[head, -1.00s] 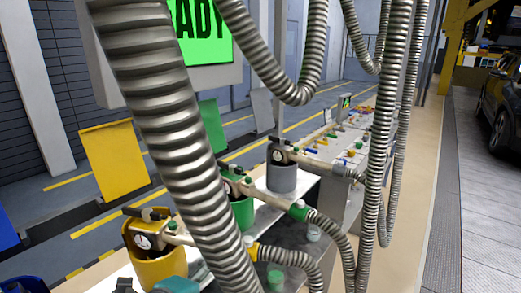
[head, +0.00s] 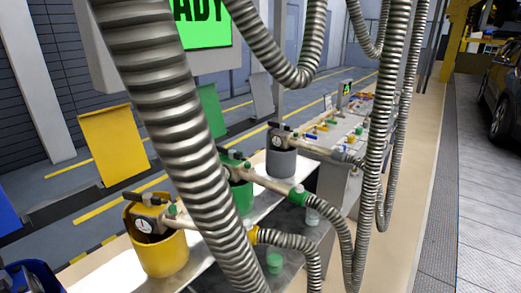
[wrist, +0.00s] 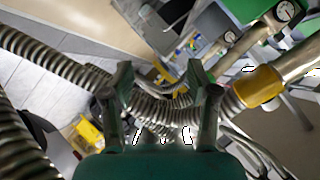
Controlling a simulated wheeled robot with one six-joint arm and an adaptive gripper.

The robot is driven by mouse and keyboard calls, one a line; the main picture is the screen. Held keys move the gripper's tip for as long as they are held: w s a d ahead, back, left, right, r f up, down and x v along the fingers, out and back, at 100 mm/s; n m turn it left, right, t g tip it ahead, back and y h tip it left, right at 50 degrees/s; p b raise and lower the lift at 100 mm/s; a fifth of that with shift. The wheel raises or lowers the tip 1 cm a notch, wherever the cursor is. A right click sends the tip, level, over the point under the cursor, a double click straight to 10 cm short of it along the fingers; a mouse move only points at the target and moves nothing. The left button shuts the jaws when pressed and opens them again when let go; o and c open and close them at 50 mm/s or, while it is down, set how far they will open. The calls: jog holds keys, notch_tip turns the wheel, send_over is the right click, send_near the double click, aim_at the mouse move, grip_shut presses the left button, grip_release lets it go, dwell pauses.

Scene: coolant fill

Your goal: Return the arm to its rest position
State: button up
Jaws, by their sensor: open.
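My gripper (wrist: 160,82) shows in the wrist view with its two dark green fingers spread apart. No object is clearly held between them. A ribbed metal hose (wrist: 165,108) passes behind the fingers; I cannot tell how far off it is. It runs to a yellow collar (wrist: 258,88) on a pale pipe at the right. My gripper is not visible in the head view.
Thick ribbed hoses (head: 165,110) hang in front of the head camera. Yellow (head: 160,250), green (head: 241,197) and grey (head: 281,163) containers with gauges or fittings stand along the bench. A green-lit screen (head: 205,22) hangs behind. The aisle (head: 415,190) at right looks clear.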

jog(key=s+d+f+n+y, duration=0.4)
jog(key=s+d+f+n, duration=0.7)
jog(key=s+f, duration=0.35)
jog(key=s+d+r+t, duration=0.1)
jog(key=s+d+r, duration=0.2)
jog(key=s, duration=0.7)
jog(key=s+d+r+n+t, duration=0.1)
jog(key=s+d+r, duration=0.2)
jog(key=s, duration=0.8)
jog(key=shift+s+d+r+n+h, duration=0.15)
jog(key=shift+s+d+n+h, duration=0.15)
jog(key=shift+d, duration=0.15)
